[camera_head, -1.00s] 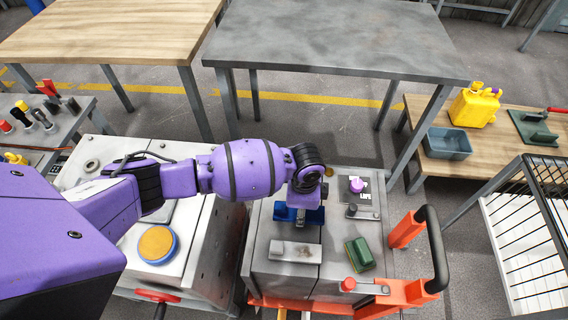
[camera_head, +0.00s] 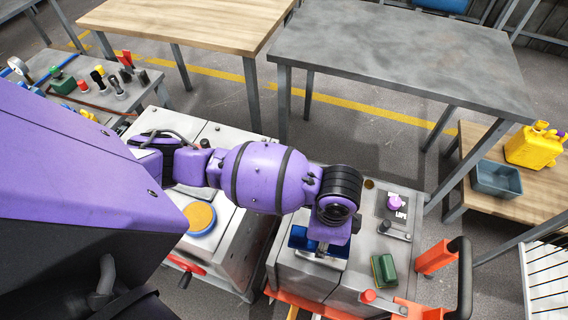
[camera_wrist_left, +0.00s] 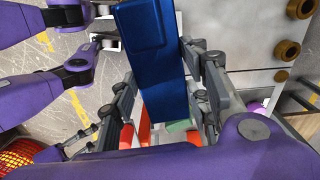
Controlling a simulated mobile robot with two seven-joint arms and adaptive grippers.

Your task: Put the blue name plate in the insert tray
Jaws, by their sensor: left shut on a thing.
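The blue name plate (camera_wrist_left: 152,55) is a long, dark blue piece, held between the fingers of my left gripper (camera_wrist_left: 165,98) in the left wrist view. In the head view the plate (camera_head: 299,238) shows over the grey machine with the orange frame, partly hidden by my left wrist. My left gripper (camera_head: 322,257) is shut on it. The gap between plate and machine top is hard to judge. A blue-grey open tray (camera_head: 497,180) stands on the wooden bench at the right; whether it is the insert tray I cannot tell. My right gripper is not seen.
A green block (camera_head: 384,270), a red knob (camera_head: 368,295) and a purple knob (camera_head: 396,203) are on the machine top. A black handle (camera_head: 463,270) rises at its right. A yellow jerry can (camera_head: 535,147) stands behind the tray. The grey table (camera_head: 400,60) at the back is bare.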

